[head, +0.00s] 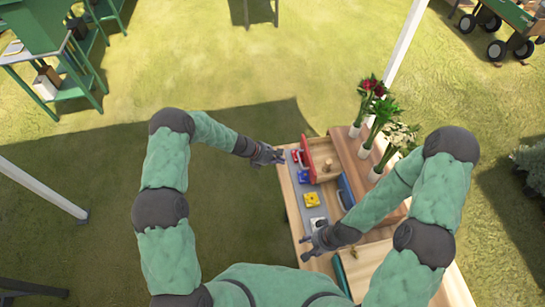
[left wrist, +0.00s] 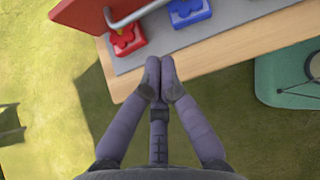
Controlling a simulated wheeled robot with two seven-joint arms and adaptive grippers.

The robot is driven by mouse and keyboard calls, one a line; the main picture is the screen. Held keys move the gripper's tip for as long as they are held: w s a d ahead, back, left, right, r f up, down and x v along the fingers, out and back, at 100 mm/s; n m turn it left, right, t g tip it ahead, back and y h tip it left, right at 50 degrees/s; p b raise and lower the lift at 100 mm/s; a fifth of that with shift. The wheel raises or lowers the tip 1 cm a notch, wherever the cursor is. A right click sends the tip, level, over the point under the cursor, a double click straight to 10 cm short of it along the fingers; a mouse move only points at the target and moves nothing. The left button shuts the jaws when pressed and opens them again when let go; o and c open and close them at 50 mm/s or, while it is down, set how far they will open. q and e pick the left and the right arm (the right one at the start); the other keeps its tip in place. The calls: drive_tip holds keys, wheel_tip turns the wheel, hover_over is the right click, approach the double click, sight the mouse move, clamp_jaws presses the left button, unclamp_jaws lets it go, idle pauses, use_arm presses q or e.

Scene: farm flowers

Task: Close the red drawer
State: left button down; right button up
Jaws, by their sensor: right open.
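The red drawer (head: 308,158) stands pulled out at the far part of the wooden table, its wooden inside showing behind the red front. In the left wrist view its red front (left wrist: 82,14) and grey handle (left wrist: 130,14) show at the top left. My left gripper (head: 279,157) is just left of the drawer front, near the table's edge. In the left wrist view its fingertips (left wrist: 160,78) are together with nothing between them, apart from the handle. My right gripper (head: 314,242) is open near the table's left edge, closer to me.
A grey mat on the table (head: 299,190) carries a red block (left wrist: 126,38), a blue block (left wrist: 188,11), a yellow block (head: 311,200) and a white block (head: 317,225). A blue drawer (head: 346,191) is nearer me. Flower vases (head: 366,147) stand at the back right.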

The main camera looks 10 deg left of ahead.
use_arm(q)
drive_tip(key=shift+w+d+f, duration=0.3)
drive_tip(key=shift+d+f, duration=0.1)
drive_tip(key=shift+d, duration=0.45)
drive_tip(key=shift+w+d+f, duration=0.25)
drive_tip(key=shift+d+f, duration=0.1)
drive_tip(key=shift+d, duration=0.55)
drive_tip(key=shift+w+d+f, duration=0.3)
drive_tip(key=shift+d+f, duration=0.1)
drive_tip(key=shift+d, duration=0.45)
use_arm(e)
drive_tip(key=shift+r, duration=0.25)
